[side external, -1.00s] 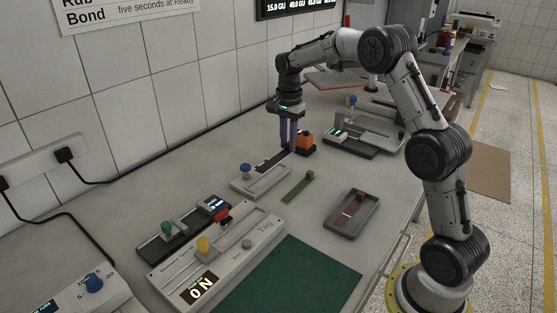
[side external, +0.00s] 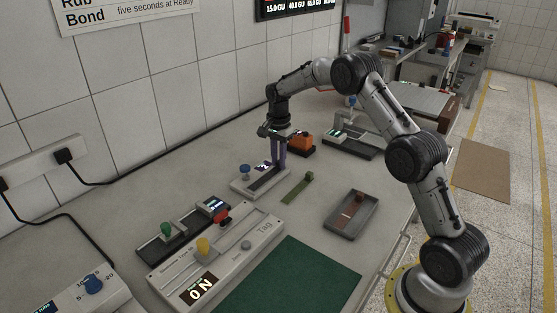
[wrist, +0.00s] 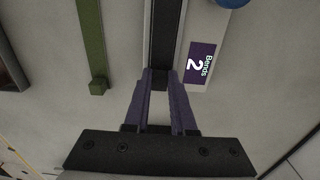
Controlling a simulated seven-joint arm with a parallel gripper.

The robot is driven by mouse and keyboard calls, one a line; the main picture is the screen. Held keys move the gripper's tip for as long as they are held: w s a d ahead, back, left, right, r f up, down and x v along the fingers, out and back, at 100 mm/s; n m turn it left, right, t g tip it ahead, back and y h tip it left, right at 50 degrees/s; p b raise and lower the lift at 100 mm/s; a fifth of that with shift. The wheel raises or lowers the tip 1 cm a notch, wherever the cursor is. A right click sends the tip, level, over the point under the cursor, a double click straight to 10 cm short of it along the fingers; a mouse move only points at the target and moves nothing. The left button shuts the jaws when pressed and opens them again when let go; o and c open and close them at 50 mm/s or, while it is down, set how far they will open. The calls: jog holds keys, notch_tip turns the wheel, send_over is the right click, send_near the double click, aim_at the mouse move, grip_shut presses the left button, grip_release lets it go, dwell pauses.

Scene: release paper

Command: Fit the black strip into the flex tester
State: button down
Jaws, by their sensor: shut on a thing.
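The flex tester (side external: 240,186) is a pale, narrow fixture with a blue knob (side external: 245,168) and a purple "Bends 2" display, which the wrist view shows clearly (wrist: 200,63). The black strip (wrist: 165,35) lies lengthwise along the tester's channel, between its pale side rails, and also shows in the side view (side external: 262,181). My gripper (side external: 279,166) is at the tester's far end, its purple fingers pointing down. In the wrist view its fingertips (wrist: 162,78) are shut on the strip's near end. Whether the strip is fully seated cannot be told.
A green strip (side external: 298,189) lies just right of the tester; a grey tray (side external: 340,232) with a brown strip is further right. An orange block (side external: 301,141) stands behind my gripper. The Tag tester (side external: 235,248) and a green mat (side external: 295,282) are in front.

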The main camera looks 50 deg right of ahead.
jog(key=shift+f, duration=0.15)
jog(key=c, duration=0.7)
grip_release()
jog(key=shift+c, duration=0.2)
notch_tip(320, 180, up, 11)
jog(key=s+a+r+n+t, duration=0.2)
jog(key=s+a+r+n, duration=0.4)
jog(key=r, duration=0.4)
jog(key=s+a+r+n+t, duration=0.1)
jog(key=s+a+n, duration=0.35)
jog(key=s, duration=0.55)
jog(key=s+a+r+n+t, duration=0.1)
jog(key=s+a+r+n, duration=0.3)
jog(key=s, duration=0.6)
jog(key=s+a+f+n+t, duration=0.1)
jog(key=s+a+f+n, duration=0.2)
jog(key=s+f, duration=0.4)
jog(key=shift+s+f+t, duration=0.25)
jog(key=shift+s+t, duration=0.05)
jog(key=shift+s, duration=0.95)
